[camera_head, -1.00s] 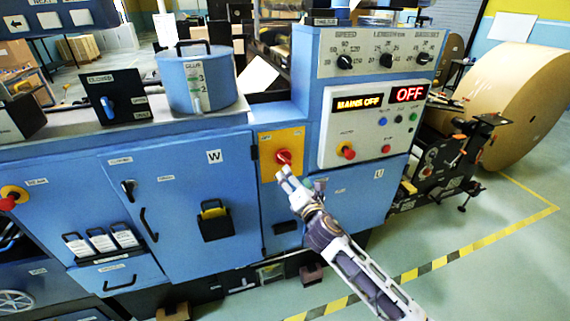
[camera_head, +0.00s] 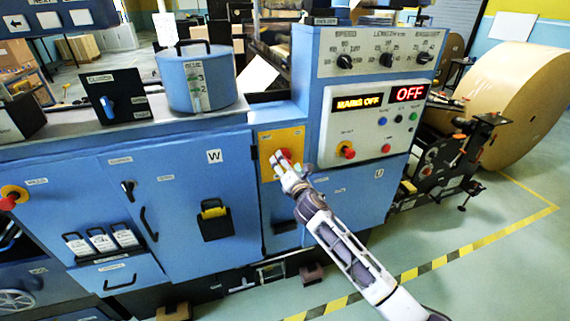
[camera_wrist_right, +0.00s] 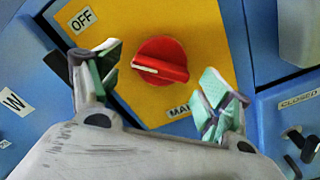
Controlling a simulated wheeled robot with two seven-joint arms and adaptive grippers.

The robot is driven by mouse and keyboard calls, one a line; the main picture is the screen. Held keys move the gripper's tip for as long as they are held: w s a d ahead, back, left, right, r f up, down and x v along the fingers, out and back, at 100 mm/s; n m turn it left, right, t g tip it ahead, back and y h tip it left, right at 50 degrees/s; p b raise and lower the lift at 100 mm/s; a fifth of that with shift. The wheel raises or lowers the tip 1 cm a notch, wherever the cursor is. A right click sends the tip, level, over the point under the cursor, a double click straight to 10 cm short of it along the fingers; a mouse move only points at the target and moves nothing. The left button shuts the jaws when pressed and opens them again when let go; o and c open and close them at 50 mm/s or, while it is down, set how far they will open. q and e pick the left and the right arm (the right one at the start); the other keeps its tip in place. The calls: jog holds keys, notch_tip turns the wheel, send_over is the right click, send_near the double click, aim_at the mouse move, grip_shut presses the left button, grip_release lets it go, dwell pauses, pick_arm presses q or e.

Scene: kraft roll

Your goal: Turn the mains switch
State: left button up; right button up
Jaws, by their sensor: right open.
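The mains switch (camera_wrist_right: 161,62) is a red rotary knob with a white pointer line, on a yellow plate (camera_wrist_right: 200,25). In the right wrist view its pointer aims left, below the OFF label (camera_wrist_right: 83,20); a partly hidden label starting "MA" is at lower right. In the head view the switch (camera_head: 285,154) is partly covered by my right gripper (camera_head: 279,164). In the right wrist view my right gripper (camera_wrist_right: 165,85) is open, its green-padded fingers on either side of the knob, with no visible contact. The panel reads MAINS OFF (camera_head: 358,102). My left gripper is not in view.
Above right, the control panel holds a red knob (camera_head: 347,152) and several buttons. A blue door with a black handle (camera_head: 149,224) is left of the yellow plate. A large kraft roll (camera_head: 530,105) stands at the right.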

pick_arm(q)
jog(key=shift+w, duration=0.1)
pick_arm(e)
jog(key=shift+w+a, duration=0.2)
jog(key=shift+w, duration=0.35)
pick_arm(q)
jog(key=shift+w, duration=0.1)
pick_arm(e)
jog(key=c, duration=1)
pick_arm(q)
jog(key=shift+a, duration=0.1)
pick_arm(e)
jog(key=shift+m, duration=0.5)
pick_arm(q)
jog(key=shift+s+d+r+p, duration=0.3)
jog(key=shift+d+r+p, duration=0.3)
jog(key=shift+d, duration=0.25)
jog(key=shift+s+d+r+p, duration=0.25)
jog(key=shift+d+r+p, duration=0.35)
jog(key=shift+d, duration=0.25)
pick_arm(e)
jog(key=shift+r+m, duration=0.15)
jog(key=shift+m, duration=4.15)
jog(key=shift+r+m, duration=0.1)
jog(key=shift+m, duration=4.2)
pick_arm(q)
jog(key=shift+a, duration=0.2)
